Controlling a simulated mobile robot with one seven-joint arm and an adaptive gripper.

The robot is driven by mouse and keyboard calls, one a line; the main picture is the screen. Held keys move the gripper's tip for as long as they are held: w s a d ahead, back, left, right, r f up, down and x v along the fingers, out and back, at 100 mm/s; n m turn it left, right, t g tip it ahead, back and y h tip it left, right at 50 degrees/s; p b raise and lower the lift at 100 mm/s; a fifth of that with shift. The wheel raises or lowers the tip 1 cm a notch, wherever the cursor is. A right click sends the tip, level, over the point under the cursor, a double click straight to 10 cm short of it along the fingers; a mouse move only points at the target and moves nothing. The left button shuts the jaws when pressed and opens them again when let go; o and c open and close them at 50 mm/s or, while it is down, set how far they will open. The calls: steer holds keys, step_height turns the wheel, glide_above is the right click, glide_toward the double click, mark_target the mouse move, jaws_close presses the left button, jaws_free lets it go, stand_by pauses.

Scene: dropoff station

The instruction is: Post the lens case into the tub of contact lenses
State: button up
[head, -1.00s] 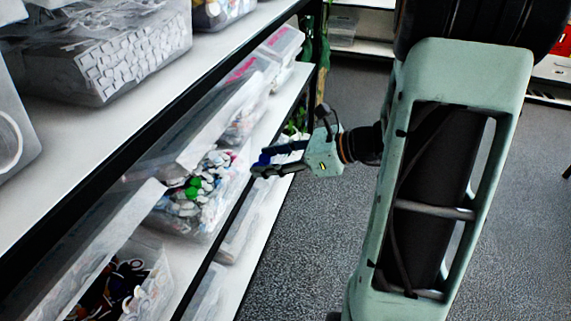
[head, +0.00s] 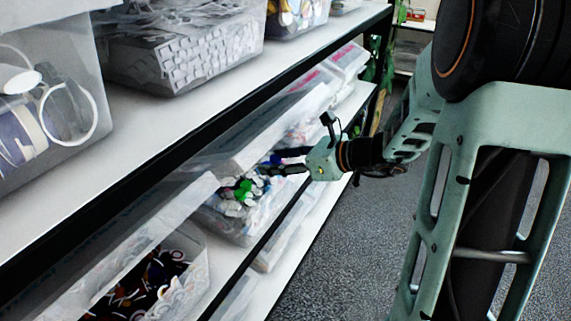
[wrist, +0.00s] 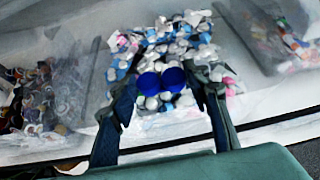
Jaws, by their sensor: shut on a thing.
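The lens case (wrist: 161,80) shows two round dark blue caps side by side, between the fingers of my gripper (wrist: 162,84) in the wrist view. My gripper is shut on it, though the contact with each finger is hard to make out. The tub of contact lenses (head: 226,226) is a clear bin on the lower shelf, filled with white, blue and green pieces. Its contents lie beneath and beyond the case in the wrist view. In the head view my gripper (head: 268,162) reaches in from the right, at the tub's open front; the case is not clear there.
A clear bin of dark and coloured rings (head: 205,270) stands nearer on the same shelf. Another clear bin (wrist: 238,42) lies at the right in the wrist view. The upper shelf (head: 200,135) overhangs the tubs. Grey floor (head: 350,250) is open to the right.

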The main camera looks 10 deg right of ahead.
steer(key=o, duration=0.8)
steer(key=v, duration=1.2)
